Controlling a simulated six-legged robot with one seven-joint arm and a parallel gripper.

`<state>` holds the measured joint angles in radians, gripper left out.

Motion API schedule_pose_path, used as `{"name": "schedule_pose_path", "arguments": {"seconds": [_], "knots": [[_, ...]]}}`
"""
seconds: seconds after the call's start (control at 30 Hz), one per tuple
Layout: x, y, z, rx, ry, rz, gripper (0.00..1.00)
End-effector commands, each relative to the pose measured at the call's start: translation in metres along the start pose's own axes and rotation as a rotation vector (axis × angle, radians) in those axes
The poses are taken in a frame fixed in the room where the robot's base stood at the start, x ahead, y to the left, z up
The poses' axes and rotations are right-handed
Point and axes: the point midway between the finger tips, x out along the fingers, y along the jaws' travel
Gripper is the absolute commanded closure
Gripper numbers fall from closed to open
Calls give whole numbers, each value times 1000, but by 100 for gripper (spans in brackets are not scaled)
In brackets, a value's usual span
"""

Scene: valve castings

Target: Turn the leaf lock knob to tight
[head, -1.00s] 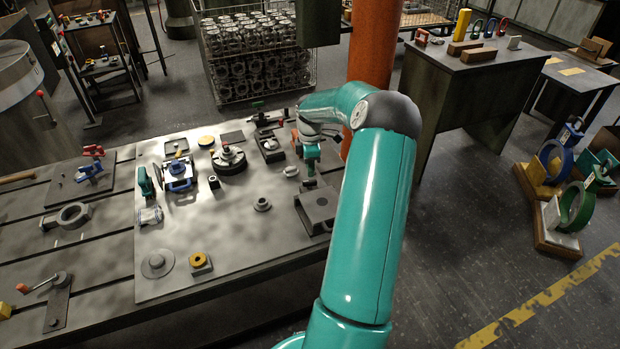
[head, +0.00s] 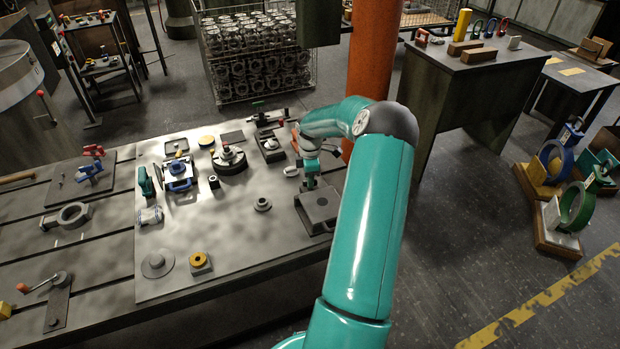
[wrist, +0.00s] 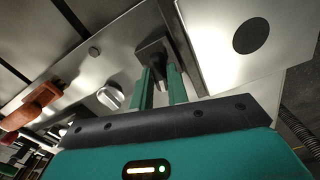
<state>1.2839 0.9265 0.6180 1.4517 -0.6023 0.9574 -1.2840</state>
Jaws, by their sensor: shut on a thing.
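My gripper (head: 310,183) is low over the right side of the bench plate, at the back edge of a grey box-like fixture (head: 320,206) with a dark round opening. In the wrist view, my gripper's two green fingers (wrist: 161,75) are closed around a small dark knob-like piece (wrist: 153,50), which I take for the leaf lock knob. The fixture's pale top with its dark round opening (wrist: 251,35) is just right of the fingers. The knob's marking and turn angle cannot be made out, and in the head view the fingers hide it.
A silver oval knob (wrist: 110,96) lies left of the fingers, with an orange part (wrist: 38,105) beyond it. A round dark fixture (head: 230,162) and blue clamp (head: 178,175) stand farther left. An orange column (head: 375,55) rises behind my arm.

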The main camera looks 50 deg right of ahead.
Motion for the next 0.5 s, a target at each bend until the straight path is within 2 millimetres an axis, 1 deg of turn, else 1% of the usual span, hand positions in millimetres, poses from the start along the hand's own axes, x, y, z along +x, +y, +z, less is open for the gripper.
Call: {"name": "schedule_pose_path", "arguments": {"seconds": [0.27, 0.5], "knots": [[0, 0, 0, 64, -1, 1, 100], [-1, 0, -1, 218, -2, 1, 100]]}}
